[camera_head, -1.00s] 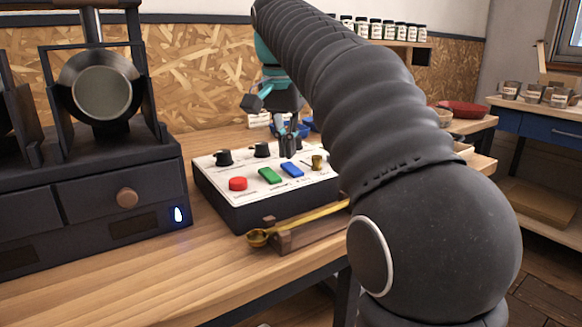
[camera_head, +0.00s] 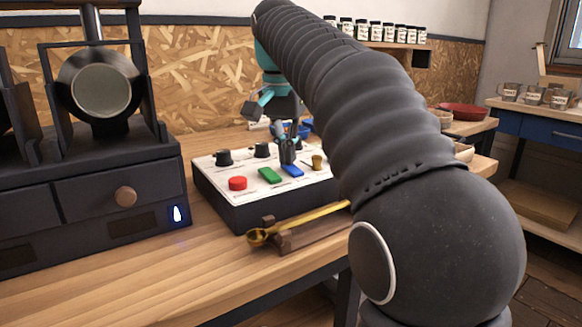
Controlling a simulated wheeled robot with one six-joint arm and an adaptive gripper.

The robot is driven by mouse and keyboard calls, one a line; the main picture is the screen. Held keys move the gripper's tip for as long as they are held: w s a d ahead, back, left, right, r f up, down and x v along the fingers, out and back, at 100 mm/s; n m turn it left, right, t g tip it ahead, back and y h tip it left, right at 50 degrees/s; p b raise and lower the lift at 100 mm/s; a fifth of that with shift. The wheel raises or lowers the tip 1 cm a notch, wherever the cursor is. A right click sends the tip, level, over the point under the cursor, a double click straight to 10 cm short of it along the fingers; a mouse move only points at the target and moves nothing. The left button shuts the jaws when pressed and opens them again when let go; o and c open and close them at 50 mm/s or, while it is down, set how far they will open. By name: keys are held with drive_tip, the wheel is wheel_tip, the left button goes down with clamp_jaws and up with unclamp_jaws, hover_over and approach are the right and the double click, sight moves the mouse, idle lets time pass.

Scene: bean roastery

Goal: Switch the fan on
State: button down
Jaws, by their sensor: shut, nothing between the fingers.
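The control box (camera_head: 262,209) sits on the wooden bench, with a white top panel and dark sides. On its panel are a red button (camera_head: 237,183), a green switch (camera_head: 269,175) and a blue switch (camera_head: 293,171). Black knobs (camera_head: 223,157) stand along the back and a small brass toggle (camera_head: 317,162) is at the right. The panel's lettering is too small to read, so I cannot tell which control is the fan's. My gripper (camera_head: 288,161) is shut and empty, pointing down at the back end of the blue switch. I cannot tell whether it touches it.
A brass scoop (camera_head: 258,237) lies on a wooden rest in front of the box. A dark roaster (camera_head: 100,190) with drawers stands at the left. A blue object (camera_head: 305,129) is partly hidden behind my gripper. The bench front at left is clear.

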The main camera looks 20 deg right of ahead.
drive_tip(key=shift+f, duration=0.25)
drive_tip(key=shift+r, duration=0.1)
wheel_tip(320, 180, up, 5)
drive_tip(key=p, duration=0.5)
drive_tip(key=shift+r+p, duration=0.6)
drive_tip(key=shift+r, duration=0.35)
